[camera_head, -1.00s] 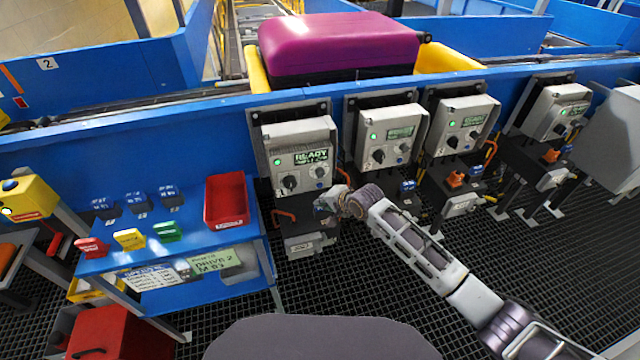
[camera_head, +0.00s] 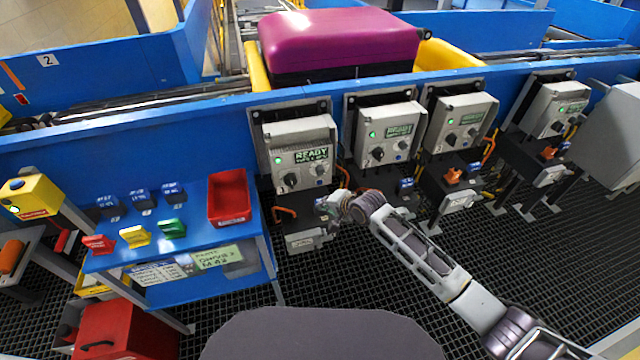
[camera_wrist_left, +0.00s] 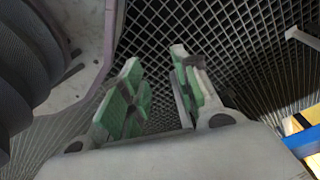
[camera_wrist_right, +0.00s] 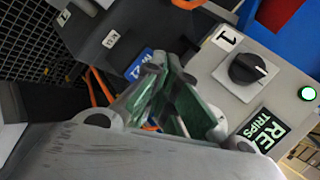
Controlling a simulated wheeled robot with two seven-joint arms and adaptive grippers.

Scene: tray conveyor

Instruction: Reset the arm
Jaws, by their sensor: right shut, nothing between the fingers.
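My right arm reaches in from the right in the head view, and its gripper (camera_head: 326,206) is at the lower right of the nearest control box (camera_head: 303,150). In the right wrist view the gripper (camera_wrist_right: 168,68) has its green-padded fingers together and empty. That view shows the box's black knob (camera_wrist_right: 248,68), its lit green lamp (camera_wrist_right: 307,93) and part of its green-on-black screen (camera_wrist_right: 262,132) beside the fingers. In the left wrist view my left gripper (camera_wrist_left: 155,65) is open and empty above the floor grating. The left arm does not show in the head view.
A blue table (camera_head: 185,262) at the left holds a red bin (camera_head: 229,196) and coloured tags. More control boxes (camera_head: 390,137) line the blue conveyor wall to the right. A purple suitcase (camera_head: 340,42) lies in a yellow tray behind. A red toolbox (camera_head: 125,330) stands at lower left.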

